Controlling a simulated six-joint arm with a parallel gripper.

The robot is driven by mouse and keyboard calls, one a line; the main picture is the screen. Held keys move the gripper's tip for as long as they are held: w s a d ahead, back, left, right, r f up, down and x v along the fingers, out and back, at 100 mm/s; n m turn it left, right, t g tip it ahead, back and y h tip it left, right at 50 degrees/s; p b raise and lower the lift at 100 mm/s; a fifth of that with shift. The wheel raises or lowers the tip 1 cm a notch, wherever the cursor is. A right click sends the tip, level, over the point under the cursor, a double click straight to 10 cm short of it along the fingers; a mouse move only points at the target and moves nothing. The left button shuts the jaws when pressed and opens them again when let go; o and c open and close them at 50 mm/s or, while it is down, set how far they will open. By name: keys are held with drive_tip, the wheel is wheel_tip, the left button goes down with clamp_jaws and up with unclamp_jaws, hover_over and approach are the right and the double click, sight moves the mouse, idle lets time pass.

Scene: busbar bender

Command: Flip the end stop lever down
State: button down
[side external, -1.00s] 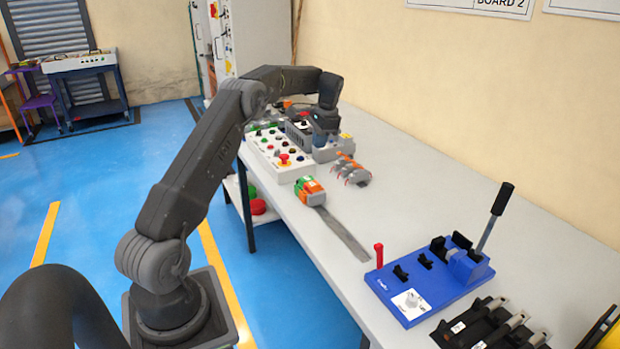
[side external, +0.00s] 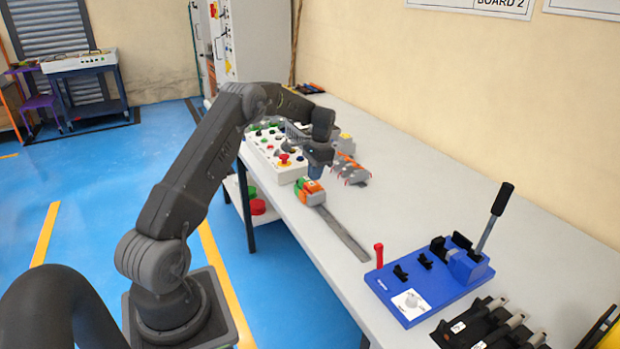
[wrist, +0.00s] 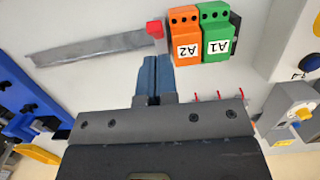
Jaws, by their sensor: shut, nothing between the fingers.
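The blue busbar bender (side external: 428,287) stands at the near right part of the table. A red lever (side external: 379,255) stands upright at its left corner; I take it to be the end stop lever. A longer black-handled lever (side external: 496,205) leans up at its right side. My gripper (side external: 316,172) is shut and empty, pointing down above the orange and green terminal blocks, far from the bender. In the wrist view the blue fingertips (wrist: 151,72) are together beside the blocks. Part of the blue bender (wrist: 25,110) shows at the left edge there; the red lever cannot be made out.
A flat grey bar (side external: 342,233) lies from the terminal blocks (side external: 309,191) towards the bender. Black parts (side external: 488,325) lie in front of the bender. The table's middle right is clear.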

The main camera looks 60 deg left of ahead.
sight(304, 186)
drive_tip(key=shift+s+f, duration=0.6)
drive_tip(key=shift+s, duration=0.2)
drive_tip(key=shift+s+t, duration=0.5)
drive_tip(key=shift+t, duration=0.3)
drive_tip(key=shift+s+f+t, duration=0.2)
drive_tip(key=shift+s+t, duration=0.2)
drive_tip(key=shift+t, duration=0.35)
drive_tip(key=shift+s+f+t, duration=0.15)
drive_tip(key=shift+s+t, duration=0.25)
drive_tip(key=shift+t, duration=0.35)
drive_tip(key=shift+s+f, duration=0.1)
drive_tip(key=shift+s+f, duration=0.1)
drive_tip(key=shift+s, duration=0.05)
